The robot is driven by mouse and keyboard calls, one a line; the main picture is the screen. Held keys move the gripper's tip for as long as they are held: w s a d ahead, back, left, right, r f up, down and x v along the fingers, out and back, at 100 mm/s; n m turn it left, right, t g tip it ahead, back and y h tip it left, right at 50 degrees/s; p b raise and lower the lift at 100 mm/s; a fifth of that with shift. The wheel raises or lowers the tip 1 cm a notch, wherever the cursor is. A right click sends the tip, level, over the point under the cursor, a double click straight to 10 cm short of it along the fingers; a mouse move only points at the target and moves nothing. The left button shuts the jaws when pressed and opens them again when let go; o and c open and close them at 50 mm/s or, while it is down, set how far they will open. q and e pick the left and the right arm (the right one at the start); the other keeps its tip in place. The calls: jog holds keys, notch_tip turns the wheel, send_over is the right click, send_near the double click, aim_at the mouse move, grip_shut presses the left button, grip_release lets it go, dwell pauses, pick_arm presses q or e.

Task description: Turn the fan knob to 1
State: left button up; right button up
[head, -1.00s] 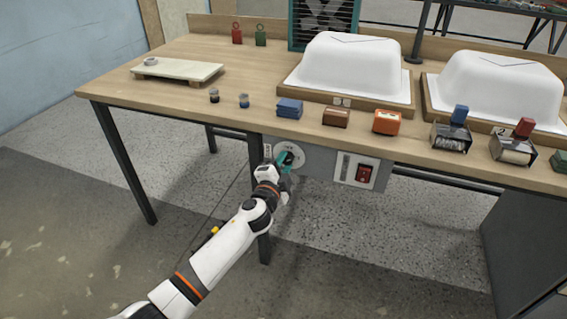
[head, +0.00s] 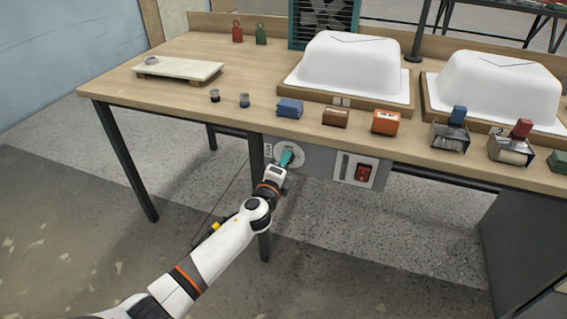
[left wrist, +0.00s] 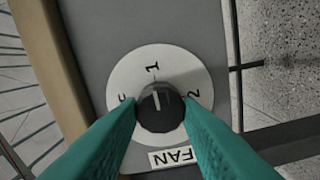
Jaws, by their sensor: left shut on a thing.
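The fan knob (left wrist: 160,112) is a round black knob on a white dial (left wrist: 126,72) marked 1 and 2, with part of another mark at the left. Its white pointer line points toward the 1. A FAN label (left wrist: 177,157) lies below the dial in the left wrist view. The dial (head: 297,149) sits on the grey panel under the table's front edge in the head view. My left gripper (head: 287,158) has its teal fingers on either side of the knob and is shut on it. The fingers partly cover the dial's lower rim. My right gripper is not in view.
A red rocker switch (head: 363,172) is on the same panel to the right. The wooden table (head: 180,105) above carries white tub shells (head: 350,68), coloured blocks and a low board (head: 178,71). A dark table leg (head: 256,190) stands behind my left arm.

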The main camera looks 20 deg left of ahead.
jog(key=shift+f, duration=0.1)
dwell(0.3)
pick_arm(q)
jog(key=o, duration=1)
jog(key=s+p, duration=0.1)
jog(key=s, duration=1.1)
jog(key=shift+a, duration=0.15)
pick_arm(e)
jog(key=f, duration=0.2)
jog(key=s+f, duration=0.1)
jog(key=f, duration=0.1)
